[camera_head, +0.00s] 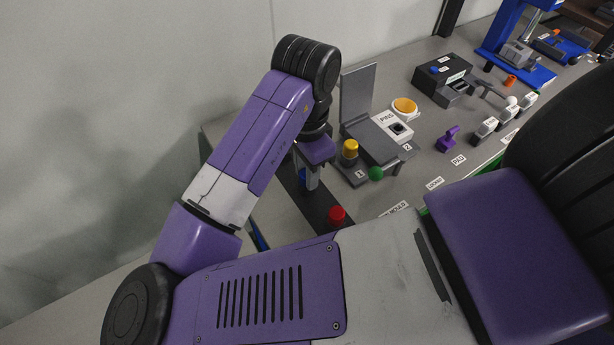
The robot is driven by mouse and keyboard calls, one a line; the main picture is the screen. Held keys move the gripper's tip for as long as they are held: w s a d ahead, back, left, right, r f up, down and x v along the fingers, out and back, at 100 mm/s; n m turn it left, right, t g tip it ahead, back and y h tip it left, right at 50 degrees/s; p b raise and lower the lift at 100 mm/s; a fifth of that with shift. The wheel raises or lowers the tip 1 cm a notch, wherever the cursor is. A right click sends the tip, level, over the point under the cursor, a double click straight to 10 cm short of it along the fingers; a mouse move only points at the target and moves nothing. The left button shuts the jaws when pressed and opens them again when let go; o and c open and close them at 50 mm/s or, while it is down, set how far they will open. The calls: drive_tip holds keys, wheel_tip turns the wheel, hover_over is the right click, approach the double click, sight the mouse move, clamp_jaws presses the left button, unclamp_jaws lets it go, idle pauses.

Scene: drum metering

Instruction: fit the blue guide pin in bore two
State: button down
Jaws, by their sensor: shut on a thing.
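My gripper (309,181) points down at the left of the grey fixture, above a dark strip on the bench. It is shut on the blue guide pin (302,175), of which only a small blue part shows beside the fingers. The grey fixture (375,142) has an upright plate at its back and the labels "1" and "2" at its front. A yellow-topped pin (350,148) stands near label "1". A green knob (376,173) is at the front edge between the labels. I cannot make out bore two itself.
A white block marked "PINS" (393,126) and a yellow button (404,106) are behind the fixture. A purple piece (447,139) and a black box (443,79) are to the right. Bare bench lies between them.

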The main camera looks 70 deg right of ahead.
drive_tip(key=shift+r, duration=0.15)
idle(0.8)
drive_tip(key=shift+r+p, duration=2.65)
drive_tip(key=shift+r, duration=0.25)
wheel_tip(320, 180, up, 4)
drive_tip(key=p, duration=0.3)
drive_tip(key=shift+p, duration=0.3)
